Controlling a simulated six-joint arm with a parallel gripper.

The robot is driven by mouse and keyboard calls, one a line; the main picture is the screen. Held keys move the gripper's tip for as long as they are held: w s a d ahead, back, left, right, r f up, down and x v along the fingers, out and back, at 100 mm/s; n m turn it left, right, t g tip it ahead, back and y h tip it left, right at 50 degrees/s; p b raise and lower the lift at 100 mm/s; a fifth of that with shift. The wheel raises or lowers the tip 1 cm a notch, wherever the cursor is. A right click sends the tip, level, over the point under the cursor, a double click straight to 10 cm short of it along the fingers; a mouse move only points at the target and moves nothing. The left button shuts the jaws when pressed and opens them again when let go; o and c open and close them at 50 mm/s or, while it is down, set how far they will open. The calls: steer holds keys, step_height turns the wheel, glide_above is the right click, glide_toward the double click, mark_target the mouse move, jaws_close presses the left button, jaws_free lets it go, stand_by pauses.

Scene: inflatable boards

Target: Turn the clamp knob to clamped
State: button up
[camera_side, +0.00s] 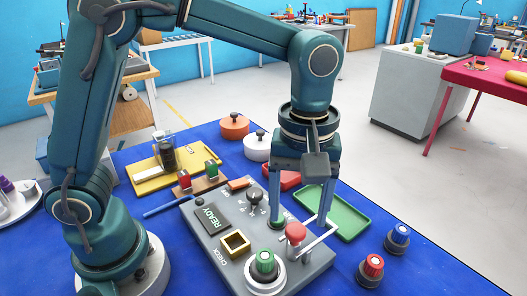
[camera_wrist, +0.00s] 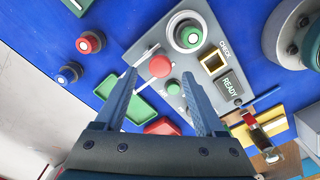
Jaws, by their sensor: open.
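A grey control panel (camera_side: 222,245) lies on the blue table. The likely clamp knob is a black knob (camera_side: 254,198) on a marked dial near the panel's far edge. The dial's lettering is too small to read. My gripper (camera_side: 299,222) points down over the panel's right side, open and empty, to the right of that knob. In the wrist view, my gripper's open fingers (camera_wrist: 158,73) straddle a red ball handle (camera_wrist: 160,66) as seen from above. The black knob is not visible there, probably behind the right finger.
The panel has a large green button (camera_side: 264,262), a yellow-framed square (camera_side: 235,243), a READY display (camera_side: 212,217) and a red ball handle (camera_side: 296,232) with a metal bar. A green tray (camera_side: 345,215) and two loose knobs, red-topped (camera_side: 373,266) and blue-topped (camera_side: 399,237), lie to the right.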

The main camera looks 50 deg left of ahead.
mark_target(296, 229)
steer(key=shift+f, duration=1.65)
jaws_close()
steer(key=shift+m, duration=0.4)
steer(key=m, duration=0.3)
steer(key=shift+r+m, duration=0.1)
steer(key=shift+m, duration=0.2)
steer(key=m, duration=0.4)
steer(key=shift+m, duration=0.3)
steer(key=m, duration=0.4)
steer(key=shift+m, duration=0.3)
steer(key=m, duration=0.4)
steer(key=shift+m, duration=0.3)
